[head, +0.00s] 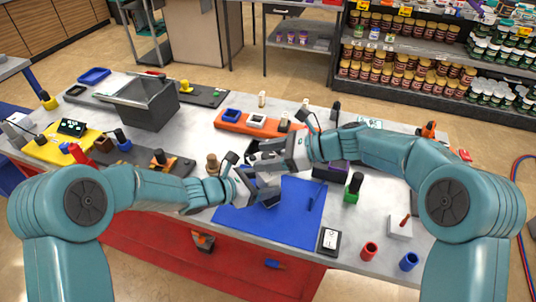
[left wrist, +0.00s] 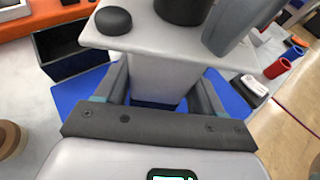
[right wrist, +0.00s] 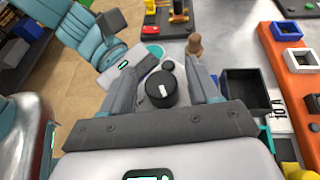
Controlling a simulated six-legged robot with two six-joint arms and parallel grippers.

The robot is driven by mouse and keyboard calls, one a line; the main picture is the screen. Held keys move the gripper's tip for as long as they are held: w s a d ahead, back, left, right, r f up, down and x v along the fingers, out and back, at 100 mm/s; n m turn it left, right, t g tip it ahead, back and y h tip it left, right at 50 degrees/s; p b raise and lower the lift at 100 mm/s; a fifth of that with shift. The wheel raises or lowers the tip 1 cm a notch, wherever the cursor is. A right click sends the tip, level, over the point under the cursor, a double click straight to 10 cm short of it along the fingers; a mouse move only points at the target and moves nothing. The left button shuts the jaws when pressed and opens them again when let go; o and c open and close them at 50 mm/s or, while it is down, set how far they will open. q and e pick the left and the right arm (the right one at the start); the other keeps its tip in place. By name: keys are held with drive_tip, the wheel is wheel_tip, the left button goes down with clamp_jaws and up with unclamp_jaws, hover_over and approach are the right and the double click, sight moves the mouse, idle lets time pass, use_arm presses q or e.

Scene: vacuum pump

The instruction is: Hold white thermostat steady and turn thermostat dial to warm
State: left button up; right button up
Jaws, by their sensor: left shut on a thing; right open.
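The white thermostat (head: 268,180) is over the blue mat (head: 240,222), mostly hidden by my grippers in the head view. My left gripper (left wrist: 155,98) is shut on the narrow body under the thermostat's white top plate (left wrist: 140,42). The round black dial (right wrist: 161,92) shows in the right wrist view with a white pointer mark on it.
A dark open box (right wrist: 252,90) stands close to the thermostat. An orange tray (head: 262,122) lies behind, and a wooden peg (head: 213,164) stands to the left. A black-and-white meter (head: 329,240), red cup (head: 369,251) and blue cup (head: 408,261) are at front right.

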use_arm(q)
drive_tip(key=shift+f, duration=0.1)
use_arm(e)
drive_tip(key=c, duration=1)
drive_tip(key=shift+n+g, duration=0.4)
drive_tip(key=shift+w+a+n+g, duration=0.1)
drive_tip(key=shift+n+g, duration=1.05)
drive_tip(key=shift+g, duration=0.25)
drive_tip(key=shift+w+n+g, duration=0.1)
drive_tip(key=shift+n+g, duration=1.05)
drive_tip(key=shift+g, duration=0.25)
drive_tip(key=shift+s+n+g+h, duration=0.2)
drive_tip(key=shift+n+g+h, duration=0.2)
drive_tip(key=o, duration=1)
drive_tip(key=shift+w+r+m+t, duration=0.15)
drive_tip(key=shift+m+t, duration=0.15)
